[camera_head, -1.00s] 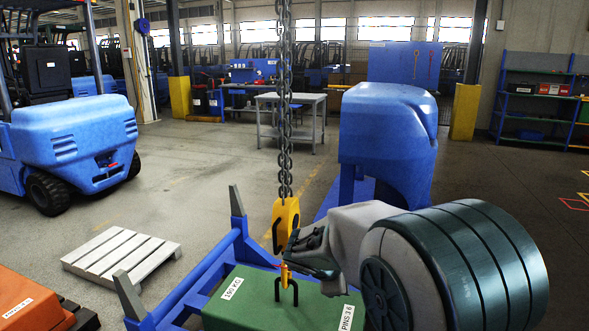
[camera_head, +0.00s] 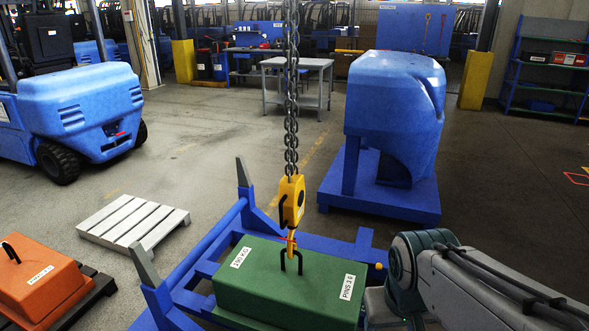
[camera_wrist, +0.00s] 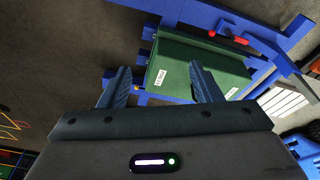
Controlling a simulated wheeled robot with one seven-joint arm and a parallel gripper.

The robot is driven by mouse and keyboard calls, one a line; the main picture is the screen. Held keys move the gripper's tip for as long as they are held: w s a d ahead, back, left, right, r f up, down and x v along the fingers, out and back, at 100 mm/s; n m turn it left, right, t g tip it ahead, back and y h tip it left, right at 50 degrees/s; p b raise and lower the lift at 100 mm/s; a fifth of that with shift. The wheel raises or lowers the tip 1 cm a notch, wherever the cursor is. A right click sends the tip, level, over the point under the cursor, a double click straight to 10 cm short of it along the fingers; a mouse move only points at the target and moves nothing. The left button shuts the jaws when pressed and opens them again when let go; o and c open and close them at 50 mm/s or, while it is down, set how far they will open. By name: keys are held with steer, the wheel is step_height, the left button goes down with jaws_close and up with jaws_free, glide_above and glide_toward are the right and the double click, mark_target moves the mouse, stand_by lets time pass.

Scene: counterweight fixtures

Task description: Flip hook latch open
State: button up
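A yellow hook block (camera_head: 291,198) hangs on a chain above a green weight (camera_head: 285,285). Its small orange hook (camera_head: 291,243) is at the black lifting eye (camera_head: 291,262) on top of the weight. A thin red piece, perhaps the latch (camera_head: 286,240), shows at the hook; I cannot tell whether it is open. My gripper (camera_wrist: 160,72) is open and empty in the wrist view, its two fingers apart. The green weight (camera_wrist: 182,68) shows beyond the fingers there. In the head view my arm is at the lower right and my gripper is not clearly seen.
The weight lies in a blue frame (camera_head: 205,247) with grey-tipped uprights. An orange weight (camera_head: 45,285) is at left, a pale pallet (camera_head: 133,221) behind it. A blue counterweight (camera_head: 395,110) stands on a blue base behind the frame. Open floor lies between.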

steer(key=w+f+n+t+h+b, duration=0.2)
steer(key=w+f+n+h+b, duration=0.2)
steer(key=w+f+n+b, duration=0.55)
steer(key=w+f+n+t+h+b, duration=0.15)
steer(key=w+f+n+h, duration=0.4)
steer(key=w, duration=0.95)
steer(key=w+a+f+n+t+y+b, duration=0.1)
steer(key=w+a+f+n+t+b, duration=0.25)
steer(key=a+n, duration=0.35)
steer(key=w+a+f+n+t+y+b, duration=0.2)
steer(key=w+a+f+n+t, duration=0.25)
steer(key=a, duration=0.55)
steer(key=w+a+f+n+t+y+b, duration=0.1)
steer(key=w+a+f+n+t+b, duration=0.15)
steer(key=w+a+n, duration=0.4)
steer(key=shift+m, duration=0.7)
steer(key=x, duration=0.4)
steer(key=a+x, duration=0.1)
steer(key=x, duration=0.3)
steer(key=b+x, duration=0.1)
steer(key=x, duration=0.2)
steer(key=shift+w+a+f, duration=0.1)
steer(key=shift+w+f, duration=0.05)
steer(key=shift+w, duration=0.45)
